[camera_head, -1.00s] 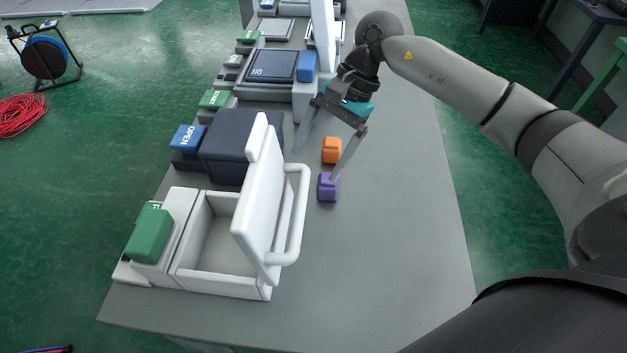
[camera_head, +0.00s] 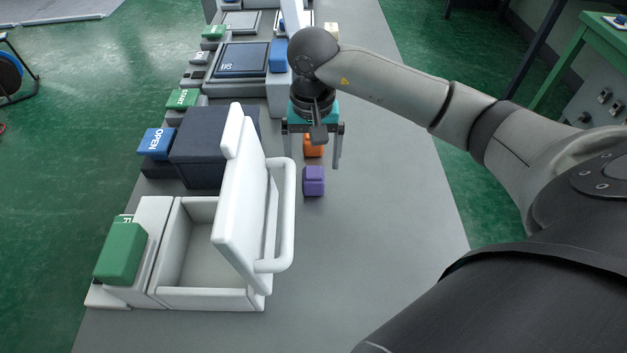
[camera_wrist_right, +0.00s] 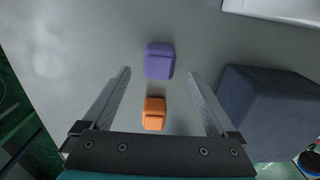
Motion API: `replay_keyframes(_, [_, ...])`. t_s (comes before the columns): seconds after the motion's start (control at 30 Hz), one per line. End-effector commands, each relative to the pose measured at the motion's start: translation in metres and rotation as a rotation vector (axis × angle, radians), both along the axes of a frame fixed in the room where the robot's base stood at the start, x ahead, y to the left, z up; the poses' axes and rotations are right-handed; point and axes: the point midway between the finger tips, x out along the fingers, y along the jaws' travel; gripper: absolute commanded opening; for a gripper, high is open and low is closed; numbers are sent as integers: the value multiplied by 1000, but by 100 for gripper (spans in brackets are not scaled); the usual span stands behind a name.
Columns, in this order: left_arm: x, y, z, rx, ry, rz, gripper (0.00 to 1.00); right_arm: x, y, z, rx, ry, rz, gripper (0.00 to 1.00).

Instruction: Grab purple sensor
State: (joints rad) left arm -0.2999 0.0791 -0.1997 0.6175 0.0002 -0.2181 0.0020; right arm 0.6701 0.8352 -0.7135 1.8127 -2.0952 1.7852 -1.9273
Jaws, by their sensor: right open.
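The purple sensor (camera_head: 314,181) is a small block on the grey table, right of the white box's handle. In the right wrist view it (camera_wrist_right: 159,61) lies ahead of the fingertips, roughly centred between their lines. An orange block (camera_head: 313,146) sits just behind it; in the right wrist view this block (camera_wrist_right: 154,113) lies between the two fingers as seen from above. My right gripper (camera_head: 312,162) is open and empty, pointing down above the blocks. Its fingertips (camera_wrist_right: 159,70) show apart in the wrist view. My left gripper is not in view.
A white box (camera_head: 205,297) with a raised lid and handle (camera_head: 285,215) stands left of the purple sensor. A dark box (camera_head: 203,150) with a blue OPEN button (camera_head: 156,141) is behind it. The table (camera_head: 370,230) is clear to the right.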

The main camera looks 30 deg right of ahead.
Motion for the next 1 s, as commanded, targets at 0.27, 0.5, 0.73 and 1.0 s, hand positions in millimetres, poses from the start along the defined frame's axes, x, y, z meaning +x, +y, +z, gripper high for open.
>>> replay_keyframes(0.27, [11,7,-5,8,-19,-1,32,-4,1,-31,3,4,-2,92])
replay_keyframes(0.5, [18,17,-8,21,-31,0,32,-3,0,-53,1,0,-2,92])
replay_keyframes(0.73, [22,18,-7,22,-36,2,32,-3,0,-53,1,-1,-2,90])
replay_keyframes(1.0, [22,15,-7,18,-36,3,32,-3,0,-53,0,0,-2,60])
